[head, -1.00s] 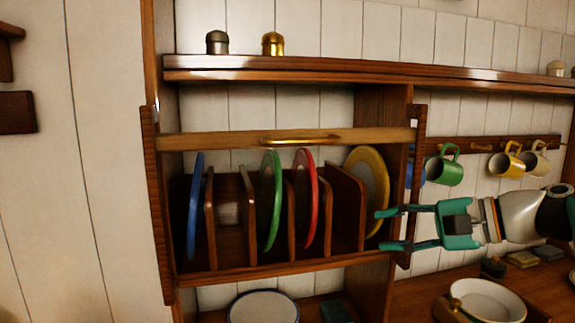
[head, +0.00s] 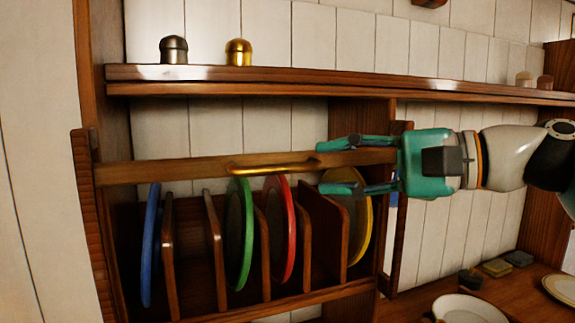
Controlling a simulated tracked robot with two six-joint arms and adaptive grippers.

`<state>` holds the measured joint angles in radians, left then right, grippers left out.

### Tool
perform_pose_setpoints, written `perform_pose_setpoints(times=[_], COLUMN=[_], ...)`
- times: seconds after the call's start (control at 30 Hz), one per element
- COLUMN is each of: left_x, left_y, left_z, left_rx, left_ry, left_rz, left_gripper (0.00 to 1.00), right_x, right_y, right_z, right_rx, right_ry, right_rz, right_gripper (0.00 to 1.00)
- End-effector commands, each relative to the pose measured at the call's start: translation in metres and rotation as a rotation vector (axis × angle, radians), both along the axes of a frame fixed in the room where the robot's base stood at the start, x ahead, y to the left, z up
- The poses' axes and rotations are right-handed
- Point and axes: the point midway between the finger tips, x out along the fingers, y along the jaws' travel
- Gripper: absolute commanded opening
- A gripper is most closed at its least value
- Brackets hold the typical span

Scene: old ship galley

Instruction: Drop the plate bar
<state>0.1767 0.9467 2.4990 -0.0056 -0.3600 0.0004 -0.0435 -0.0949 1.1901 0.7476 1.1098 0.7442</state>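The plate bar (head: 190,170) is a light wooden bar with a brass handle (head: 272,168). It lies across the front of the plate rack, its ends at the notched uprights on both sides. Behind it stand a blue plate (head: 150,245), a green plate (head: 240,235), a red plate (head: 289,240) and a yellow plate (head: 362,225). My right gripper (head: 338,166) is open around the right end of the bar, one finger above it and one below. Whether the fingers touch the bar I cannot tell. My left gripper is out of view.
The left notched upright (head: 93,235) and the right notched upright (head: 396,220) flank the rack. A dark shaker (head: 174,50) and a brass shaker (head: 239,52) stand on the shelf (head: 290,76) above. A bowl (head: 470,309) sits at lower right.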

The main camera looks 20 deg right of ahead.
Motion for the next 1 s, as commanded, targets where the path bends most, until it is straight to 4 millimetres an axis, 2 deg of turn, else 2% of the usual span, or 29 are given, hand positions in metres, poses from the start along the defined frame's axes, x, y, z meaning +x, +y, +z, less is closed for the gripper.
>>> perform_pose_setpoints(times=[0.1, 0.4, 0.8, 0.83, 1.0], left_x=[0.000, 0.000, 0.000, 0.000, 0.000], left_y=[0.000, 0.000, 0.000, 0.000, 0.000], left_z=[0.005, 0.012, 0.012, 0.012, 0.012], left_rx=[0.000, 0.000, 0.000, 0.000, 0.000], left_ry=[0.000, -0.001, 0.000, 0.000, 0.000], left_rz=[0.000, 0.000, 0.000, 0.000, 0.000], left_gripper=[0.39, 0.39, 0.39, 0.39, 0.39], right_x=[0.017, 0.047, 0.053, 0.053, 0.053], right_y=[0.022, 0.052, 0.058, 0.058, 0.058], right_z=[-0.003, -0.009, -0.011, -0.011, -0.011], right_rx=[0.000, 0.000, 0.001, 0.001, 0.001], right_ry=[0.003, 0.002, 0.001, 0.001, 0.001], right_rz=[0.007, 0.004, 0.002, 0.002, 0.002], right_gripper=[0.39, 0.39, 0.39, 0.38, 0.09])
